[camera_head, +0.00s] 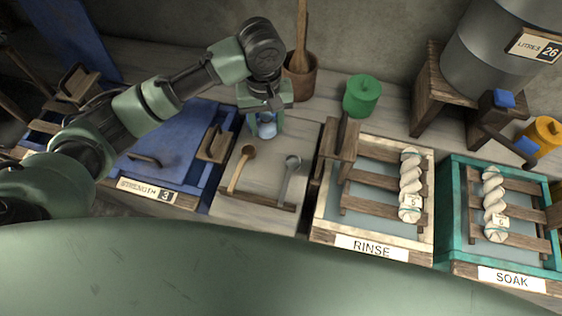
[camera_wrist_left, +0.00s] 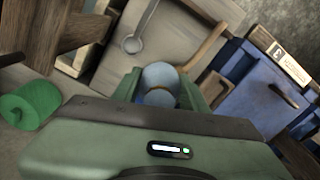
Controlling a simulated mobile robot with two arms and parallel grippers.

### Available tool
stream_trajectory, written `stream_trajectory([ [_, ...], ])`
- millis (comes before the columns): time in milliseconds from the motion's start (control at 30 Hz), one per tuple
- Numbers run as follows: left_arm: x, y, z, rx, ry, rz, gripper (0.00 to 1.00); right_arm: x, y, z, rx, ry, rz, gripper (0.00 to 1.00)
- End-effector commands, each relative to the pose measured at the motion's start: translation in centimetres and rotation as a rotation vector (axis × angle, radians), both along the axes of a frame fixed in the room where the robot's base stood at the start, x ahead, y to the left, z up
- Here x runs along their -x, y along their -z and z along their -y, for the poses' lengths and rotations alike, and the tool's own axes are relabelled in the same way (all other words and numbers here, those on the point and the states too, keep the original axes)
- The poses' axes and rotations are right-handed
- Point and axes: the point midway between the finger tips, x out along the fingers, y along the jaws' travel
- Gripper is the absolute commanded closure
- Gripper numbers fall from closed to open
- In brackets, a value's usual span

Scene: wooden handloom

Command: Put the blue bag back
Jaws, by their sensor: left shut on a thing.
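My left gripper (camera_head: 266,122) points down at the back of the wooden board (camera_head: 262,172) between the blue vat and the rinse tray. It is shut on a small light-blue bag (camera_head: 267,130), whose rounded lower part shows below the fingers. In the left wrist view the bag (camera_wrist_left: 160,78) sits between the green fingers, with a tie or crease across its middle. I cannot tell whether the bag touches the board. My right gripper is not in view.
A wooden spoon (camera_head: 242,168) and a grey ladle (camera_head: 289,178) lie on the board. A wooden mortar (camera_head: 300,75) and a green canister (camera_head: 362,95) stand behind. The blue vat (camera_head: 165,150) is to the left; the RINSE tray (camera_head: 372,244) and SOAK tray (camera_head: 512,278) are to the right.

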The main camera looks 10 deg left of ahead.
Motion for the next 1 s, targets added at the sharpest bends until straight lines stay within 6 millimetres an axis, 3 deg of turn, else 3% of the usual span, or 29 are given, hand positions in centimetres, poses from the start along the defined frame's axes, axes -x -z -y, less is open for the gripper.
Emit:
stream_trajectory([
  [200,0.2,5.9,-0.1,-0.002,-0.001,-0.005,1.00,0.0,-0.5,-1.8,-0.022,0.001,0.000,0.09],
  [400,0.2,11.0,-0.1,-0.003,0.001,-0.004,1.00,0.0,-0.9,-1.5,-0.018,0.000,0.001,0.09],
  [667,0.1,13.9,0.0,-0.001,0.001,0.000,1.00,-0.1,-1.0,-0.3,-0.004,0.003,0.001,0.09],
  [1000,0.1,17.9,0.0,0.000,0.002,0.000,1.00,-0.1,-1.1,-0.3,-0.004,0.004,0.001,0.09],
])
